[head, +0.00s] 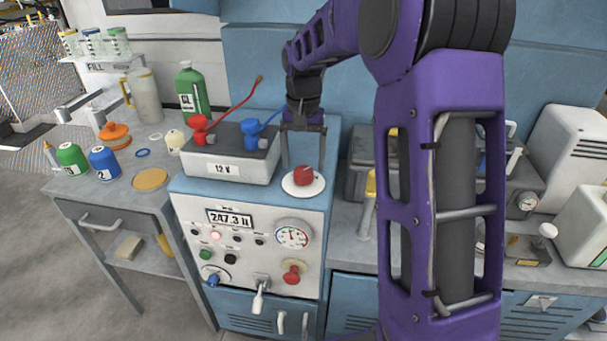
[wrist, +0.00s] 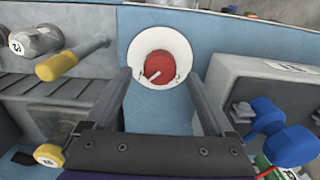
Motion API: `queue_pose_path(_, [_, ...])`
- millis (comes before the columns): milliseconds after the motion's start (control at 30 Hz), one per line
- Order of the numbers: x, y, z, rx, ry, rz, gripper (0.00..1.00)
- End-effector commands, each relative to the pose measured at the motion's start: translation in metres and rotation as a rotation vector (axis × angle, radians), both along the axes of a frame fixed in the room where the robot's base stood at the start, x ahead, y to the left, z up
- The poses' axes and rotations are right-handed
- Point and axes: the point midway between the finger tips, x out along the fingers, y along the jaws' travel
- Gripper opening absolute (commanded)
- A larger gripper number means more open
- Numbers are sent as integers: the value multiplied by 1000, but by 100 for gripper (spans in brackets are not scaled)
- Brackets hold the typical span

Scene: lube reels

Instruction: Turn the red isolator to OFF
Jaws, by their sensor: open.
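The red isolator (head: 303,176) is a round red knob on a white disc (head: 290,188), on top of the blue cabinet. In the wrist view the red knob (wrist: 158,68) shows a pale pointer line aimed toward the lower left, with small marks on the white disc (wrist: 137,50) that I cannot read. My gripper (head: 304,165) is above and just behind the knob, pointing down, fingers apart. In the wrist view my gripper (wrist: 160,82) has one finger on each side of the disc, with the knob between them and apart from both.
A 12 V battery (head: 232,160) with red and blue clamps stands left of the isolator. Its blue clamp (wrist: 285,140) is near one finger in the wrist view. A grey unit with a yellow handle (wrist: 60,65) stands on the other side. The blue top around the disc is clear.

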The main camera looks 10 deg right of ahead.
Motion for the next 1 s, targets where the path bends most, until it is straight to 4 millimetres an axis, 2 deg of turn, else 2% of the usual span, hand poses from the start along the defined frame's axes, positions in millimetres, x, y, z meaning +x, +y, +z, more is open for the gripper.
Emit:
queue_pose_path(33, [-1, 0, -11, 0, 3, 0, 88])
queue_pose_path(233, [0, 0, -32, -1, 1, 1, 88])
queue_pose_path(600, [0, 0, -36, 0, -1, 1, 88])
queue_pose_path(1000, [0, 0, -36, 0, -1, 0, 16])
